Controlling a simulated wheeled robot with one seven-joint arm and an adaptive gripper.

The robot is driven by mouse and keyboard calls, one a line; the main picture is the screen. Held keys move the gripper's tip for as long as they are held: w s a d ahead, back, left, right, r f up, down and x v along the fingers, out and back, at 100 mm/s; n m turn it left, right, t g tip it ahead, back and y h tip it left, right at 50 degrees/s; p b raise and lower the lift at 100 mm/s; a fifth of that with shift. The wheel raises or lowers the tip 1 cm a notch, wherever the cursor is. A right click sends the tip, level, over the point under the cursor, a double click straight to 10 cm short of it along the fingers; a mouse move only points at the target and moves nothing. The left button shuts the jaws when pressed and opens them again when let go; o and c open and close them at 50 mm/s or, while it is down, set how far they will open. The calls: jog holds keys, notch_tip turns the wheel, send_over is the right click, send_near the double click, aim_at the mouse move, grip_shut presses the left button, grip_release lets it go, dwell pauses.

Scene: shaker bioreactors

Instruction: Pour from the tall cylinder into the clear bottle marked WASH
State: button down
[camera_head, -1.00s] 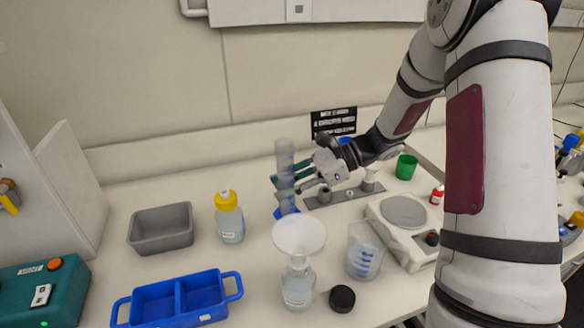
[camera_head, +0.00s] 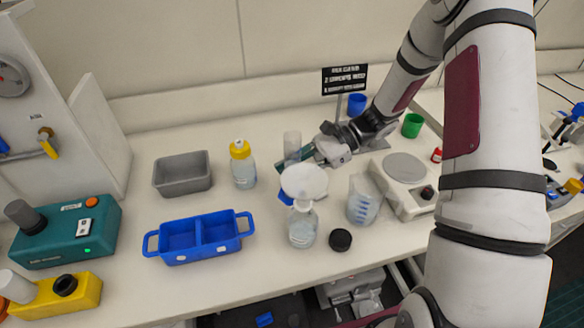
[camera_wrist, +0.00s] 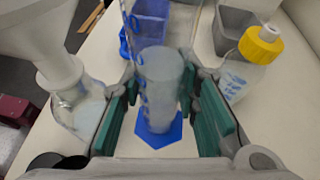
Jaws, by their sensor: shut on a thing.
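The tall cylinder (camera_head: 291,146) is clear and upright, with a blue base. My gripper (camera_head: 309,153) is shut around it from the right. In the wrist view, the cylinder (camera_wrist: 160,85) stands between the green finger pads of my gripper (camera_wrist: 165,112). Whether its base touches the table is unclear. A clear bottle (camera_head: 302,231) with a white funnel (camera_head: 304,181) in its neck stands in front of the cylinder. The funnel hides part of the cylinder's lower end. In the wrist view this bottle (camera_wrist: 78,108) is on the left. Its label is too small to read.
A yellow-capped bottle (camera_head: 243,170), a grey bin (camera_head: 182,176) and a blue two-part tray (camera_head: 205,255) are left of the funnel. A beaker (camera_head: 363,205), a black cap (camera_head: 340,240) and a scale (camera_head: 424,201) are right. Green and blue cups stand behind.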

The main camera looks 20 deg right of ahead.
aim_at(288, 167)
jog(key=shift+w+f+b, duration=0.15)
jog(key=shift+w+f, duration=0.05)
jog(key=shift+f, duration=0.35)
jog(key=shift+w+f+b, duration=0.15)
jog(key=shift+w+f, duration=0.05)
jog(key=shift+f, duration=0.3)
jog(key=shift+w+r+n+t, duration=0.3)
jog(key=shift+w+n+t, duration=0.15)
jog(key=shift+w+n, duration=0.1)
jog(key=shift+w+r+n+t, duration=0.25)
jog(key=shift+w+n+t, duration=0.2)
jog(key=shift+w, duration=0.1)
notch_tip(288, 167, up, 9)
jog(key=w+n+t+y+p, duration=0.1)
jog(key=w+n+t+p, duration=0.1)
jog(key=n+t+p, duration=0.2)
jog(key=n+p, duration=0.2)
jog(key=n, duration=0.1)
jog(key=shift+t, duration=0.4)
jog(key=shift+s+r+n+p, duration=0.15)
jog(key=shift+r+n+p, duration=0.5)
jog(key=shift+p, duration=0.25)
jog(key=shift+r+n+t+y+p, duration=0.4)
jog(key=shift+r+n+t+p, duration=0.1)
jog(key=shift+r+n+p, duration=0.15)
dwell(0.4)
jog(key=shift+s+r+n+t+y+p, duration=0.3)
jog(key=shift+r+n+p, duration=0.25)
jog(key=shift+r+n, duration=0.25)
dwell(1.0)
